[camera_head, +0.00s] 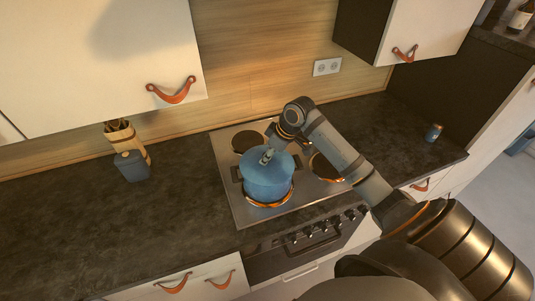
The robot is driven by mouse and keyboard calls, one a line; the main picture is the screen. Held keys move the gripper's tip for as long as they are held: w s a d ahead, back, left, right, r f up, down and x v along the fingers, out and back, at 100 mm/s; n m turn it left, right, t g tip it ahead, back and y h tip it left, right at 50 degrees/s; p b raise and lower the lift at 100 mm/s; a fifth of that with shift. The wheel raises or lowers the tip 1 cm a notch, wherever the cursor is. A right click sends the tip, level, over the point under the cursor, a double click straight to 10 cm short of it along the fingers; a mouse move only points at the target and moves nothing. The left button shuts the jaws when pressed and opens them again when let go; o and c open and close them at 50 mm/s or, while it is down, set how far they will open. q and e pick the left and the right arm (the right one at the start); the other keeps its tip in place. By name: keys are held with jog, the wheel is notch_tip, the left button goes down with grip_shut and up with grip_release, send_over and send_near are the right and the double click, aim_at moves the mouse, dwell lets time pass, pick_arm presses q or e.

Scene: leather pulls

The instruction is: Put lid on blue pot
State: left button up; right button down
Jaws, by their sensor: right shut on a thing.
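The blue pot (268,187) stands upright on a front burner of the cooktop. Its blue lid (256,161) is at the top of the pot, over the opening; at this size I cannot tell whether it rests fully on the rim. My right gripper (268,153) reaches in from the right and behind, and is shut on the lid's handle at the top of the lid. The fingertips cover most of the handle. My left gripper is not in view.
The steel cooktop (231,185) has other dark burners, with knobs along its front edge. A dark jar (131,166) and a wooden utensil holder (121,134) stand at left. A small can (433,132) is at right. The dark counter (70,220) is mostly clear at left.

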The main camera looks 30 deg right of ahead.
dwell(0.3)
jog(key=c, duration=0.9)
grip_release()
jog(key=shift+f, duration=0.1)
jog(key=shift+c, duration=0.2)
notch_tip(320, 180, up, 7)
jog(key=p, duration=0.8)
